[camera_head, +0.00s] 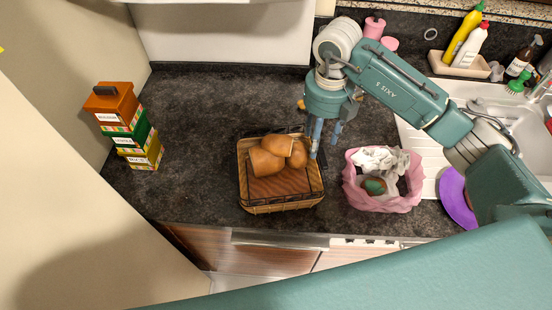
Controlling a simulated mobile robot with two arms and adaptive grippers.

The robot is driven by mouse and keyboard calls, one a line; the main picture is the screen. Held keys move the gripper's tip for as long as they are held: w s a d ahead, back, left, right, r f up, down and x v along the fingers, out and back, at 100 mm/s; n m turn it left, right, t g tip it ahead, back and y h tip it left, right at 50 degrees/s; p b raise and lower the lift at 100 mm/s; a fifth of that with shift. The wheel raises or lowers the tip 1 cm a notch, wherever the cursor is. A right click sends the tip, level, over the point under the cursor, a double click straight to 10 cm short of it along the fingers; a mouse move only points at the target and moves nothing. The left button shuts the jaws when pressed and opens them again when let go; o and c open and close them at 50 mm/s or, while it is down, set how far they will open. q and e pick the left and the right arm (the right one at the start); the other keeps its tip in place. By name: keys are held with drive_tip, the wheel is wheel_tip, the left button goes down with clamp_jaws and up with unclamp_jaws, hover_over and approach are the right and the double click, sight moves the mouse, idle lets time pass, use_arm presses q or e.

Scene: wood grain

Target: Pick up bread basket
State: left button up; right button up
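The bread basket (283,205) stands on the dark countertop, left of center. It is a woven brown basket with a dark wire frame, and several brown bread rolls (268,160) lie in it. My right gripper (325,150) points down at the basket's back right corner, with its fingers apart and a gap between them. One finger overlaps the basket's rim in the picture; I cannot tell whether it touches. My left gripper is not in view.
A pink bag (352,195) with white paper stands right of the basket. Stacked colored boxes (127,125) stand at the left. A purple plate (454,197), a sink (510,105) and a tray of bottles (440,67) are at the right. The counter (195,125) left of the basket is clear.

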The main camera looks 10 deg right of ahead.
wheel_tip(320, 180, down, 2)
drive_tip(key=shift+f+p, duration=0.15)
drive_tip(key=shift+p, duration=0.35)
drive_tip(key=shift+f, duration=0.55)
drive_tip(key=c, duration=1.3)
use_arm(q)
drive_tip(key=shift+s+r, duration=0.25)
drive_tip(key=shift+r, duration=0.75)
use_arm(e)
drive_tip(key=shift+w, duration=0.1)
